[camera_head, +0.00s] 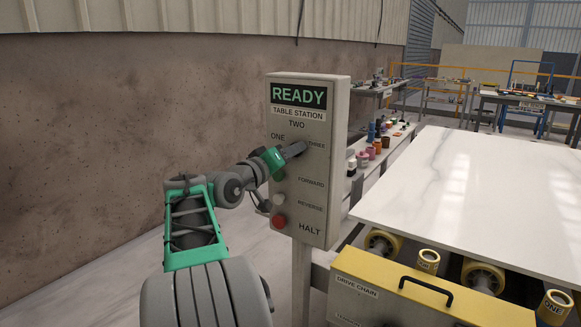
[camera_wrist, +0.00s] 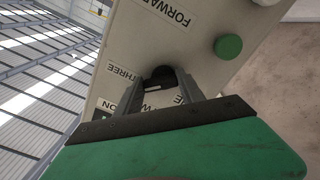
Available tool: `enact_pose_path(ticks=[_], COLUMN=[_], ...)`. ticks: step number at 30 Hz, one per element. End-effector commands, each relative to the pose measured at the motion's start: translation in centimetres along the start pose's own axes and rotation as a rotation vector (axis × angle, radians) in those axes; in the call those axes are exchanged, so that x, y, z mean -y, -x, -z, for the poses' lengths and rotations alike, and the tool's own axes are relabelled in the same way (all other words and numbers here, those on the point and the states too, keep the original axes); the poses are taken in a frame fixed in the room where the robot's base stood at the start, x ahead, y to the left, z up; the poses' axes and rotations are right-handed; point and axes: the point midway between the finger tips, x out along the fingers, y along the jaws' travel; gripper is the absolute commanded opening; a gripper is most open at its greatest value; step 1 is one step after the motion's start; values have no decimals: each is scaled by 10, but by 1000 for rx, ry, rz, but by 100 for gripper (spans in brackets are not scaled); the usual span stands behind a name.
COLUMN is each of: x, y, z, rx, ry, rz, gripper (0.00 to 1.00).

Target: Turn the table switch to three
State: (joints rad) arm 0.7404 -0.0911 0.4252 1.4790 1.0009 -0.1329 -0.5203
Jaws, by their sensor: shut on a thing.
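The grey control box (camera_head: 334,110) is headed READY and TABLE STATION. Its table switch is a dark knob (camera_wrist: 157,76) with the labels ONE, TWO and THREE around it. My gripper (camera_head: 296,149) reaches the box face from the left and is shut on this knob. In the wrist view my gripper (camera_wrist: 158,88) has one finger on each side of the knob, near the THREE label (camera_wrist: 124,74). A small pale mark shows on the knob, but I cannot tell which label it points to. In the head view my fingers hide the knob.
Below the switch are a green button, clear in the wrist view (camera_wrist: 228,47), a pale button (camera_head: 279,200) and a red HALT button (camera_head: 280,221). A white stone slab (camera_head: 470,190) lies on rollers at right. A brown wall (camera_head: 110,130) stands behind my arm.

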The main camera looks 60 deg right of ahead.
Motion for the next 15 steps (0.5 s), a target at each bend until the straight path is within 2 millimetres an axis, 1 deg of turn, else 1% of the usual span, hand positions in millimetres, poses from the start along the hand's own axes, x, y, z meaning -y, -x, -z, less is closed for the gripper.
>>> enact_pose_path(ticks=[1, 6, 15], x=[4, 3, 2], y=[0, 0, 0], z=[-5, -4, -3], rx=[1, 2, 3], ry=[-31, -127, -207], rz=[0, 0, 0], gripper=[5, 5, 5])
